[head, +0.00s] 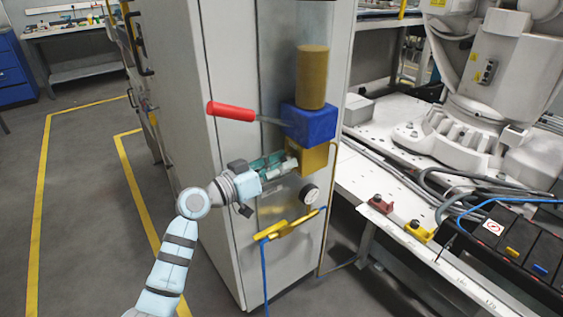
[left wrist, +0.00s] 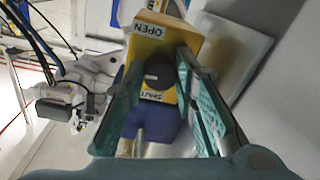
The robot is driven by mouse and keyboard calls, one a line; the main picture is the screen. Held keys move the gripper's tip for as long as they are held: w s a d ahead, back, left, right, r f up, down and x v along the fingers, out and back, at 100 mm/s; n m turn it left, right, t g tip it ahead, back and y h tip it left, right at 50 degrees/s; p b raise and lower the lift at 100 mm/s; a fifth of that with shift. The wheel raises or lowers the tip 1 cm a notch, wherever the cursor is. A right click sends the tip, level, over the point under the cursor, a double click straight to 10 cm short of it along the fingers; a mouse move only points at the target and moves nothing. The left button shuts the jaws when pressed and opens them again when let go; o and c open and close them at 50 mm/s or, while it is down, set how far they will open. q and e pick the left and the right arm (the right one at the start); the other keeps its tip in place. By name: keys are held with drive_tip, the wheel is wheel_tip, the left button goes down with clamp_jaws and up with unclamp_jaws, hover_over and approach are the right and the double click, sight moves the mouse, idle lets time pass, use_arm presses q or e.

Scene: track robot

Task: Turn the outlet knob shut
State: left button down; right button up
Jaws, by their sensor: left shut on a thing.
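The outlet knob (left wrist: 162,74) is a dark round knob with a small light mark, on a yellow block (left wrist: 172,27) labelled OPEN at one end and SHUT at the other. In the left wrist view the mark lies on the knob's left part, between the two labels. My left gripper (head: 287,163) reaches the yellow block (head: 315,160) on the cabinet front in the head view. Its teal fingers (left wrist: 160,70) are shut on the knob, one at each side. The gripper hides the knob in the head view. My right gripper is not in view.
Above the yellow block are a blue block (head: 309,123), a lever with a red handle (head: 231,111) and a brown-filled cylinder (head: 312,78). A gauge (head: 309,194) and a yellow holder (head: 289,225) with a blue hose are below. A white bench (head: 375,176) is right.

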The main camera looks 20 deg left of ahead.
use_arm(q)
drive_tip(key=n+g+p, duration=0.1)
drive_tip(key=n+p, duration=0.9)
drive_tip(key=n, duration=0.6)
drive_tip(key=shift+r, duration=0.1)
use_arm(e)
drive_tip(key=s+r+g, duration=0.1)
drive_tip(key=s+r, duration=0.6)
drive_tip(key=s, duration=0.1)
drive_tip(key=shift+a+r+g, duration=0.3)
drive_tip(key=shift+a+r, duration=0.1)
use_arm(q)
drive_tip(key=shift+n, duration=0.3)
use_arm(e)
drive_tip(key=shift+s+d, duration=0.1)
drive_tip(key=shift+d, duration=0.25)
